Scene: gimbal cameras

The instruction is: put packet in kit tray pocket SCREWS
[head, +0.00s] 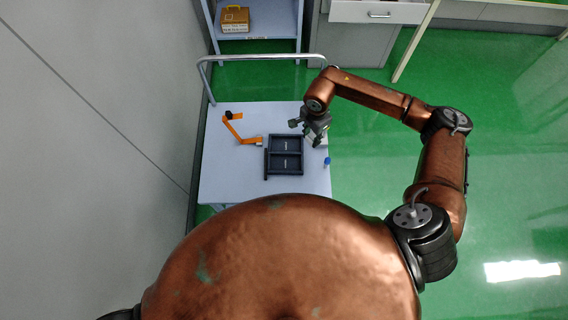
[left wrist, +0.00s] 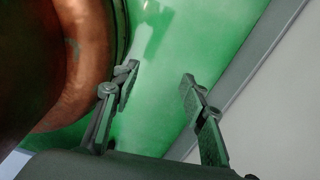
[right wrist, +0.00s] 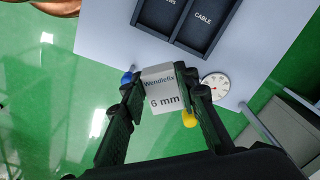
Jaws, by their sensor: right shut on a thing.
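The packet (right wrist: 161,88) is pale grey and white, marked "6 mm". My right gripper (right wrist: 158,82) is shut on it in the right wrist view. The dark kit tray (head: 266,164) lies on the table in the head view, with my right gripper (head: 309,136) over the table at its upper right. In the right wrist view the tray (right wrist: 174,40) is at the top, apart from the packet. One pocket reads "CABLE"; the label beside it is cut off, ending in what looks like "WS". My left gripper (left wrist: 160,75) is open and empty, away from the table.
A round white dial (right wrist: 215,86) lies on the table (head: 228,185) near the tray. A small blue-capped item (head: 327,162) stands right of the tray. An orange jointed item (head: 238,130) is to its left. A metal rail (head: 260,57) runs behind the table.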

